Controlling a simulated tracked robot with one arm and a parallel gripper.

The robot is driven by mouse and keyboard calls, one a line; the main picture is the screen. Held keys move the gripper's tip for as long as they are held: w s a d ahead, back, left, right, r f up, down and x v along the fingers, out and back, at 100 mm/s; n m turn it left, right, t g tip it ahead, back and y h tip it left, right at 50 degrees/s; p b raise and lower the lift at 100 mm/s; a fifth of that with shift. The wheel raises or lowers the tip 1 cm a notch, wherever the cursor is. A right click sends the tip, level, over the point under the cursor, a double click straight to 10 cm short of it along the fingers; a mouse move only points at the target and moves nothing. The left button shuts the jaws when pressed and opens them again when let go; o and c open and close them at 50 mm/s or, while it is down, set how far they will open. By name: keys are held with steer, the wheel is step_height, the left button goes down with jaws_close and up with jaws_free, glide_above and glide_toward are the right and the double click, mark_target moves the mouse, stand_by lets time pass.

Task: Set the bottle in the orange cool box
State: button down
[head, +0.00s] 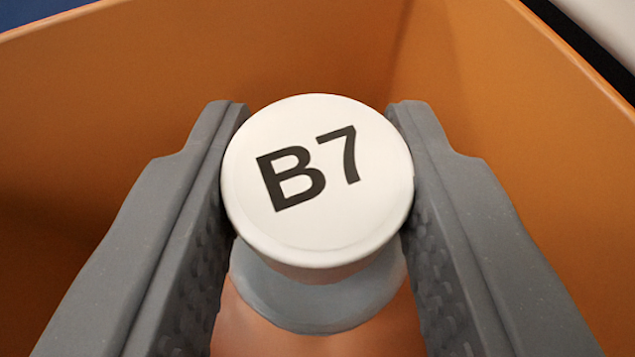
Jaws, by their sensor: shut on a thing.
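The bottle (317,185) has a round white cap marked "B7" in black, with a pale grey body showing below it. My gripper (317,175) is shut on the bottle at its cap, one grey finger on each side. The orange cool box (190,70) surrounds the bottle and fingers on the sides in view, and its walls rise behind them. The bottle is inside the box opening, seen from above. The bottle hides part of the box floor, and I cannot tell whether its base touches the floor.
The box's back wall and right wall meet in a corner behind the bottle. The rim runs along the top left and the upper right. Some free room shows between the fingers and the walls. A dark blue surface (30,10) shows beyond the rim at top left.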

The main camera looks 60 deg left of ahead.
steer(key=shift+f, duration=0.6)
steer(key=c, duration=1)
jaws_free()
steer(key=shift+r, duration=0.1)
